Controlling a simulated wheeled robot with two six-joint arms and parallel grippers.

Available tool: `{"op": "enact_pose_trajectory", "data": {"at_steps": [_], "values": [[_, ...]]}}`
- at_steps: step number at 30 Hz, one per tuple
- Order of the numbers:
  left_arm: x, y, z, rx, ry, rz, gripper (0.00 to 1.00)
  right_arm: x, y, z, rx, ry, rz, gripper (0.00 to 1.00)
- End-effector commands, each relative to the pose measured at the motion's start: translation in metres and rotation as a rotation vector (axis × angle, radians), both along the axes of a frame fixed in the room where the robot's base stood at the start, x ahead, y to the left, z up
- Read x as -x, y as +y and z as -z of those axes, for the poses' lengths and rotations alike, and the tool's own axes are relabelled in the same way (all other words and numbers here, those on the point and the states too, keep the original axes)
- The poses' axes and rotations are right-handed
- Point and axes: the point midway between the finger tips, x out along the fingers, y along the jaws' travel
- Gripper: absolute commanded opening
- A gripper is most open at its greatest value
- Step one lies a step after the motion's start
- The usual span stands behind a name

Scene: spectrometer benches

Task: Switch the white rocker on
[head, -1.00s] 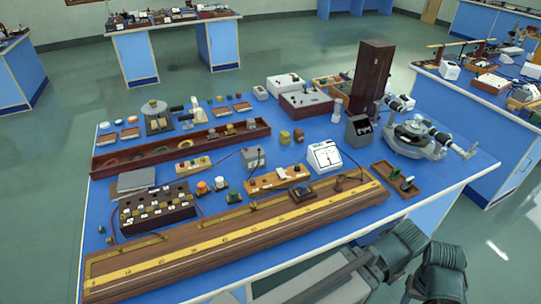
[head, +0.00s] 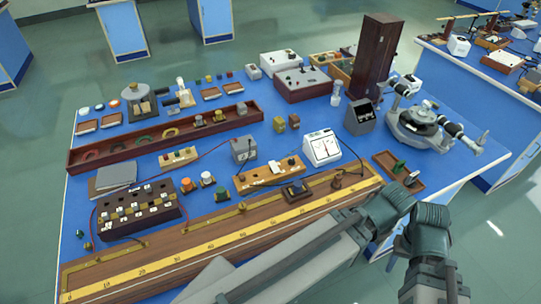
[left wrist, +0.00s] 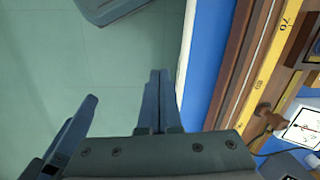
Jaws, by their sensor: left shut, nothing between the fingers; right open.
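I cannot make out the white rocker itself in either view. A dark red box with a pale top panel and small dark controls (head: 303,80) stands at the back of the blue bench, but its fittings are too small to tell apart. My left gripper (left wrist: 157,76) shows in the left wrist view with its fingers together and empty, over the floor beside the bench edge.
A long wooden rule board (head: 150,264) lies along the near edge. A white meter (head: 321,147), a tall dark red cabinet (head: 377,55) and a grey spectrometer (head: 420,118) stand farther back. The middle of the bench is crowded. Green floor (head: 495,250) is clear at right.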

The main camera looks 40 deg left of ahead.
Motion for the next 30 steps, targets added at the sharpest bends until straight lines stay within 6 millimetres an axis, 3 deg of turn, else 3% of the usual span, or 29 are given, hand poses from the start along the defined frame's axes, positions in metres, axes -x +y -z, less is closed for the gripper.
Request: {"op": "enact_pose_trajectory", "data": {"at_steps": [5,8,11,15,21,27,30], "values": [[-0.006,0.006,-0.004,0.009,0.0,0.0,0.0,0.0,0.0,-0.004,0.0,0.0,0.0,0.5],[-0.023,0.026,-0.014,0.036,-0.001,0.004,0.0,0.0,0.0,-0.015,0.0,0.0,0.0,0.5],[-0.047,0.061,-0.028,0.078,-0.012,0.018,0.0,0.0,0.0,-0.029,0.0,0.0,0.0,0.5],[-0.078,0.128,-0.05,0.14,-0.05,0.043,0.0,0.0,0.0,-0.051,0.0,0.0,-0.001,0.5],[-0.102,0.238,-0.08,0.195,-0.14,0.085,0.0,0.0,0.0,-0.079,0.0,0.0,-0.001,0.5],[-0.1,0.337,-0.104,0.199,-0.231,0.12,0.0,0.0,0.0,-0.1,0.0,0.0,-0.001,0.5],[-0.094,0.371,-0.112,0.192,-0.267,0.133,0.0,0.0,0.0,-0.106,0.0,0.0,-0.001,0.5]]}}
